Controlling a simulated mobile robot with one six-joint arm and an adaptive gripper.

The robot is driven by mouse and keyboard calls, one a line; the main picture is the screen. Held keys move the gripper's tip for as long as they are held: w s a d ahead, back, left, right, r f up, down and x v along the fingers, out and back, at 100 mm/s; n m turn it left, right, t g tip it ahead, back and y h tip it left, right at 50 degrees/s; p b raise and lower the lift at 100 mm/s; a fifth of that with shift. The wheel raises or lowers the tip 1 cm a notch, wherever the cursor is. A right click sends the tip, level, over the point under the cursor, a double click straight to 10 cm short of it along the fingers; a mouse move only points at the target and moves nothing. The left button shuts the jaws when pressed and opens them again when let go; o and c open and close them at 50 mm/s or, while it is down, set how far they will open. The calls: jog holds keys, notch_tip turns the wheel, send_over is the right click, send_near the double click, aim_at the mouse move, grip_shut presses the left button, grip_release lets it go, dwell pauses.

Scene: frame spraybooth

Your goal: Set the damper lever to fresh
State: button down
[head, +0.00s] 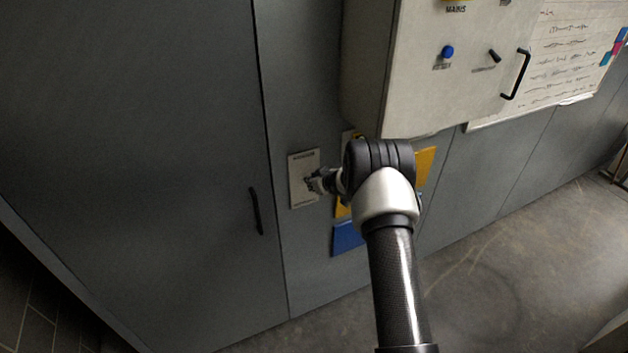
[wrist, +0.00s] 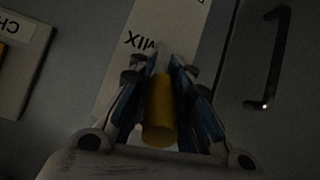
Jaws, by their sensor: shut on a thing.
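The damper plate (head: 302,172) is a pale upright panel on the grey wall, left of my arm in the head view. In the wrist view the plate (wrist: 193,30) carries the word MIX, seen upside down. My gripper (head: 316,183) is at the plate in the head view. In the wrist view my gripper (wrist: 160,75) is shut around a yellow lever handle (wrist: 160,112), with a finger on each side. The handle lies near the MIX label. The fingers hide the lever's base, and the other labels of its plate are not readable.
A grey cabinet door with a black handle (head: 256,211) is left of the plate. A pale control box (head: 420,70) with a blue button (head: 447,52) juts out above my arm. Yellow and blue panels (head: 347,238) are partly behind my arm. Floor (head: 500,270) is clear at lower right.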

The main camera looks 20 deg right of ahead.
jog(key=shift+w+r, duration=0.1)
jog(key=shift+r, duration=0.1)
jog(key=c, duration=1.4)
grip_release()
jog(key=shift+f, duration=0.1)
jog(key=shift+c, duration=0.2)
jog(key=v, duration=1.2)
